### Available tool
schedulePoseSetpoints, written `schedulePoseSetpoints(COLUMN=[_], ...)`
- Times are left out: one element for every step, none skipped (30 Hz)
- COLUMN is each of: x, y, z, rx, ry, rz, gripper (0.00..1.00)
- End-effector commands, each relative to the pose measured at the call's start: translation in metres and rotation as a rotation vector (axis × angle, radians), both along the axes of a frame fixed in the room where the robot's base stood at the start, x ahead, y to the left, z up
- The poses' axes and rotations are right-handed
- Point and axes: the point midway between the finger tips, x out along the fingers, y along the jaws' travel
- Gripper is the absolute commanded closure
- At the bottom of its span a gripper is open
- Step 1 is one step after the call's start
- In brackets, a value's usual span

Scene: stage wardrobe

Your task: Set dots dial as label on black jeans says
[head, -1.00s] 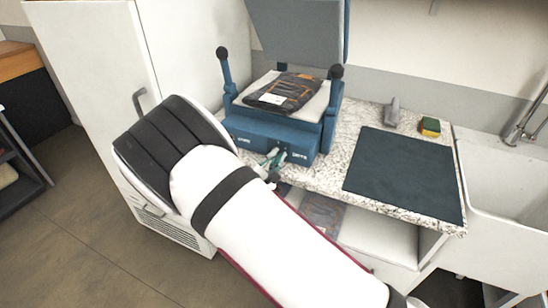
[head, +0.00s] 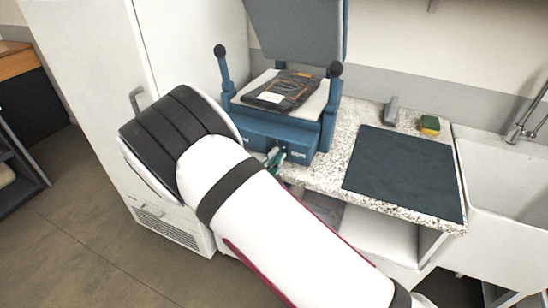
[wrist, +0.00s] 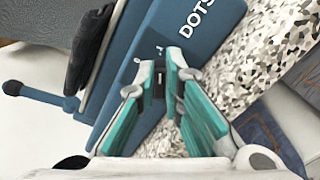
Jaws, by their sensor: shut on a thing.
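The blue press (head: 326,132) stands on the counter with its upper plate raised. Folded black jeans (head: 292,88) lie on its pale bed, with a small white label (head: 272,97) whose writing is too small to read. The press front carries the word DOTS, large in the wrist view beside the blue front panel (wrist: 215,35). My gripper (head: 275,158) is at this front panel, just left of that word. In the wrist view my gripper's teal-padded fingers (wrist: 160,82) are closed on the small dark dots dial (wrist: 158,90), mostly hidden between them; its setting cannot be read.
A dark mat (head: 404,172) covers the counter's right part, with a sponge (head: 429,125) and a grey object (head: 391,110) behind it. A sink (head: 500,185) is at the right, a white cabinet (head: 90,80) at the left. Folded jeans (head: 325,208) lie on the shelf below.

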Motion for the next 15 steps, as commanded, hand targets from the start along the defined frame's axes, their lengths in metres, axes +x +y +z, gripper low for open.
schedulePoseSetpoints(x=[0.0007, 0.0007, 0.0007, 0.0007, 0.0007, 0.0007, 0.0006, 0.0005, 0.0005, 0.0004, 0.0004, 0.0002, -0.0003, -0.0012, -0.0032], y=[-0.0009, -0.001, -0.001, -0.0008, -0.0008, -0.0008, -0.0008, -0.0006, -0.0006, -0.0005, -0.0005, -0.0003, -0.0001, 0.0005, 0.0016], z=[0.0003, 0.0003, 0.0003, 0.0003, 0.0003, 0.0003, 0.0003, 0.0002, 0.0002, 0.0002, 0.0002, 0.0001, 0.0001, 0.0001, -0.0001], rx=[0.0, 0.0, 0.0, -0.001, -0.001, -0.001, -0.001, -0.001, -0.001, -0.001, -0.001, -0.001, -0.001, -0.001, -0.001], ry=[-0.001, -0.001, -0.001, -0.001, -0.001, 0.0, 0.0, 0.0, 0.0, 0.0, 0.0, 0.0, 0.0, 0.0, 0.001], rz=[-0.002, -0.002, -0.002, -0.002, -0.002, -0.001, -0.001, -0.001, -0.001, -0.001, -0.001, -0.001, 0.0, 0.0, 0.001], gripper=[0.84, 0.77, 0.71, 0.71, 0.71, 0.71, 0.71, 0.71, 0.71, 0.71, 0.71, 0.71, 0.71, 0.71, 0.71])
